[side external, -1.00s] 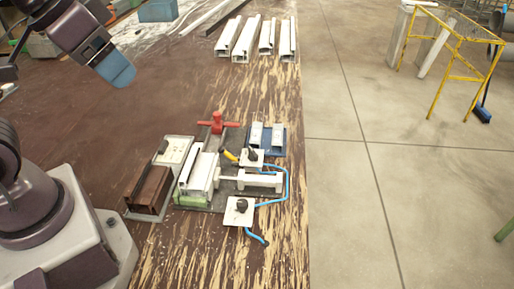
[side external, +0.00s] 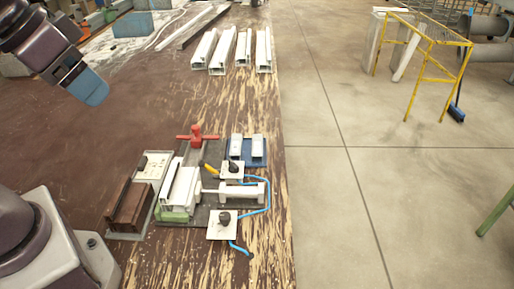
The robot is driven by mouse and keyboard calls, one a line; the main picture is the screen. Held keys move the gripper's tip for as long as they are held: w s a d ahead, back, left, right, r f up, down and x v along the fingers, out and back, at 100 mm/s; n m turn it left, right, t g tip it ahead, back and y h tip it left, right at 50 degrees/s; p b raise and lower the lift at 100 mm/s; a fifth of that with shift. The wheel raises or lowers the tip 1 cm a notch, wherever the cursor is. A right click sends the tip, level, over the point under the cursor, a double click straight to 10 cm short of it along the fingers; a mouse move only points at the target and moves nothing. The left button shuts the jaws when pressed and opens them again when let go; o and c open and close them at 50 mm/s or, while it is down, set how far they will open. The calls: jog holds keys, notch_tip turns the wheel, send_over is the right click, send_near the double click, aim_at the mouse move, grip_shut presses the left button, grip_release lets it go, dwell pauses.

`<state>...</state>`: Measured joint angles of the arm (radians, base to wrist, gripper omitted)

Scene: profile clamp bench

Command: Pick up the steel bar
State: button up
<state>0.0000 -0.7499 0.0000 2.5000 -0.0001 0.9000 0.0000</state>
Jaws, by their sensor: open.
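A long dark grey metal bar (side external: 203,27) lies at a slant on the far part of the bench; it looks most like the steel bar, though I cannot be sure. A thinner pale strip lies beside it. My gripper (side external: 90,90), with blue fingertips, hangs over the brown bench at the upper left, well left of the bar and apart from everything. It is open and empty; its fingers overlap from this side, so the gap is hidden.
Several white profiles (side external: 240,48) lie right of the bar. A clamp fixture with a white profile (side external: 180,188), red handle (side external: 197,138), brown block (side external: 131,206) and blue tray (side external: 247,163) stands in front. The brown bench middle is clear; its right edge drops to the floor.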

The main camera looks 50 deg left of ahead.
jog(key=shift+c, duration=0.8)
jog(key=shift+f, duration=0.1)
